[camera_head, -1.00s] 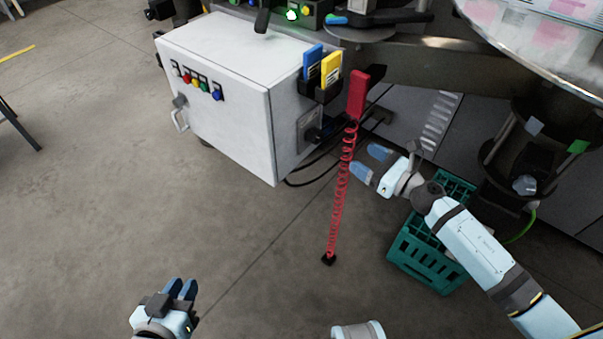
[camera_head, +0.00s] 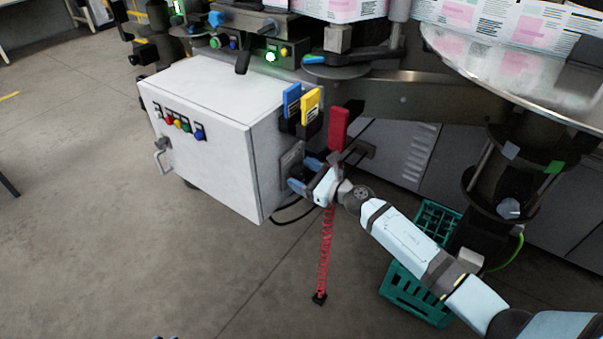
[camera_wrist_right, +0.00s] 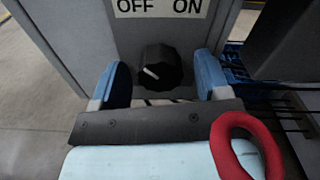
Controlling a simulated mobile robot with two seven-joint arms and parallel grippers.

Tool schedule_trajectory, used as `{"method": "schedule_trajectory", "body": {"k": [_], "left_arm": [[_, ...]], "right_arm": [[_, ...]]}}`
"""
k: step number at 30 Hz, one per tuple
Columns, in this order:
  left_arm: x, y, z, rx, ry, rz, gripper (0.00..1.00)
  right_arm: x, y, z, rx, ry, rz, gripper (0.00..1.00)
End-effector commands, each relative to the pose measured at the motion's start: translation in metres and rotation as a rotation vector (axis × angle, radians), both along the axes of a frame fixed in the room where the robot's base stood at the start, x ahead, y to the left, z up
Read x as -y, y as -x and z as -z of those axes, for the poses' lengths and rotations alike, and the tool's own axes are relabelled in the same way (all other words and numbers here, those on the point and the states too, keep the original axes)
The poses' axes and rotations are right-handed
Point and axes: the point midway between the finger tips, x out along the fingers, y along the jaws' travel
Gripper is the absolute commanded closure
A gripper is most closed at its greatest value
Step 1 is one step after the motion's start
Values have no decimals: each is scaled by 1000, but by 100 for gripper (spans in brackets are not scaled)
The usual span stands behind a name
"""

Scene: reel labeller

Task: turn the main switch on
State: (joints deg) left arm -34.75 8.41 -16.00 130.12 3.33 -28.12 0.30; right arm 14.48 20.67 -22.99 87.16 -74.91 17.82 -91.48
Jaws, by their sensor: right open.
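The main switch is a black rotary knob (camera_wrist_right: 160,68) on the grey cabinet's side, under a plate (camera_wrist_right: 160,7) reading OFF and ON. Its white pointer mark slants up and left, toward the OFF side. My right gripper (camera_head: 302,175) is open at the cabinet's side. In the right wrist view its blue fingers stand left and right of the knob; I cannot tell whether they touch it. In the head view the knob is hidden by the gripper.
The white cabinet (camera_head: 205,110) has coloured buttons on its front. Blue (camera_head: 292,101) and yellow (camera_head: 311,106) cards and a red block (camera_head: 339,128) stand close above my right gripper. A red coiled cord (camera_head: 325,255) hangs below it. A green crate (camera_head: 415,295) stands beneath my right arm.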

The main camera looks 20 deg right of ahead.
Motion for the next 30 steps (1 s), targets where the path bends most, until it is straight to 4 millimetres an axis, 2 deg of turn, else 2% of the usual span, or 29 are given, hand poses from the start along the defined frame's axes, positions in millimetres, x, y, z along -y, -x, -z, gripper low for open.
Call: {"method": "schedule_trajectory", "body": {"k": [11, 14, 18, 30], "left_arm": [[1, 0, -2, 4, 3, 1, 79], [1, -1, -2, 6, 4, 1, 79], [1, -1, -3, 8, 3, 1, 79], [0, -1, -3, -8, -8, 2, 79]], "right_arm": [[-4, -6, 0, 0, 1, 0, 31], [-4, -6, 0, 0, 1, 0, 49], [-4, -6, 0, 0, 0, 0, 80], [-4, -6, -1, -39, -50, 0, 80]]}}
